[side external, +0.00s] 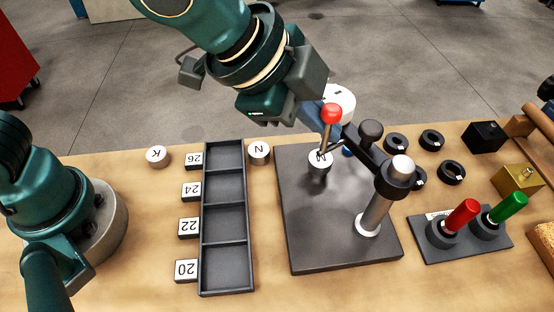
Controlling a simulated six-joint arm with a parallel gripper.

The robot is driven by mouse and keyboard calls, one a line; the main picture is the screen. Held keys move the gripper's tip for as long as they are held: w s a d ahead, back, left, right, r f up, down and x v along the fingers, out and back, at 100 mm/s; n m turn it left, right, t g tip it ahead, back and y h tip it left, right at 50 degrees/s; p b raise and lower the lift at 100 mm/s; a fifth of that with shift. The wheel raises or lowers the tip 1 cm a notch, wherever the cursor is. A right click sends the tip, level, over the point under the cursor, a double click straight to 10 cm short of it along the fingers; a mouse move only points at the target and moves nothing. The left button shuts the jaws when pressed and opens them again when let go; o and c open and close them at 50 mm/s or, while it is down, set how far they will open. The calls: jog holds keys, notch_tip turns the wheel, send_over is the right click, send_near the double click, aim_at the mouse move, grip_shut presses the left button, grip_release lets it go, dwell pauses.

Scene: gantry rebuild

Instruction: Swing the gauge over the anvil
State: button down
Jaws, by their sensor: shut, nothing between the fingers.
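The gauge (340,97) shows a round white face behind the red knob, at the far end of a dark swing arm (362,150). That arm is carried on a grey post (374,212) on a black base plate (310,245). A red-knobbed lever (331,114) stands by the arm's end. A white-topped round piece (320,158) sits on the base plate below it; I cannot tell if it is the anvil or a piece on it. My gripper (314,112) is shut and empty, left of the gauge and close to the knob. Its fingertips are partly hidden, so contact is unclear.
A black four-compartment tray (224,220), empty, lies left of the plate, with number tags beside it. Pucks K (156,155) and N (259,151) stand near its far end. Several black rings (451,172) and a red-and-green handle block (460,240) are on the right.

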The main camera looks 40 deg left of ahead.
jog(key=shift+w+a+f, duration=0.15)
jog(key=shift+w+a, duration=0.15)
jog(key=shift+a, duration=0.1)
jog(key=s+a+r+n+t, duration=0.1)
jog(key=s+a+r+n, duration=0.15)
jog(key=a+r, duration=0.7)
jog(key=s+a+f+n+g+y, duration=0.1)
jog(key=s+a+f+n+y, duration=0.3)
jog(key=s+a+f+n, duration=0.4)
jog(key=s+a+n, duration=0.1)
jog(key=a+n, duration=0.2)
jog(key=n, duration=0.1)
jog(key=shift+s+a+f+n+g, duration=0.3)
jog(key=shift+n, duration=0.05)
